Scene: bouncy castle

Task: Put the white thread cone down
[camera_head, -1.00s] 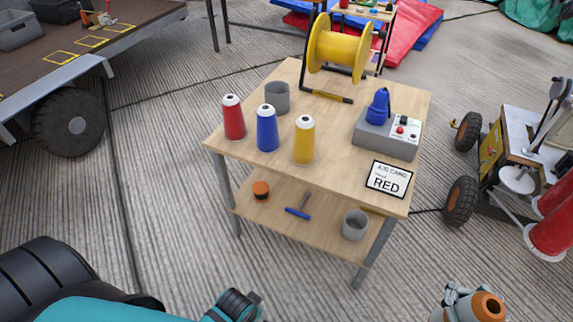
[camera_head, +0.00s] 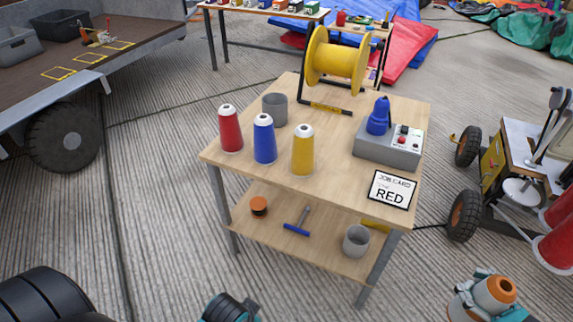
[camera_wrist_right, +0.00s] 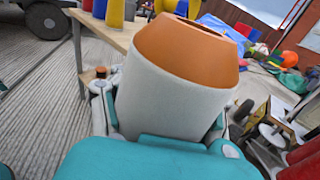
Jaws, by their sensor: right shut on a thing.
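The white thread cone (camera_head: 482,298) is at the bottom right of the head view, with its orange end up. In the right wrist view the cone (camera_wrist_right: 170,95) fills the middle, slightly tilted. My right gripper (camera_wrist_right: 160,115) is shut on it, one finger on each side. The cone is in the air, apart from the wooden table (camera_head: 330,165) and to its right in the head view. Part of my left arm shows at the bottom of the head view; its gripper fingers are not visible.
Red (camera_head: 230,130), blue (camera_head: 264,140) and yellow (camera_head: 303,150) cones stand at the table's left. A grey winder (camera_head: 388,148), a job card reading RED (camera_head: 390,190), a grey cup (camera_head: 275,110) and a yellow spool (camera_head: 337,62) share the top. A wheeled cart (camera_head: 495,170) stands at right.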

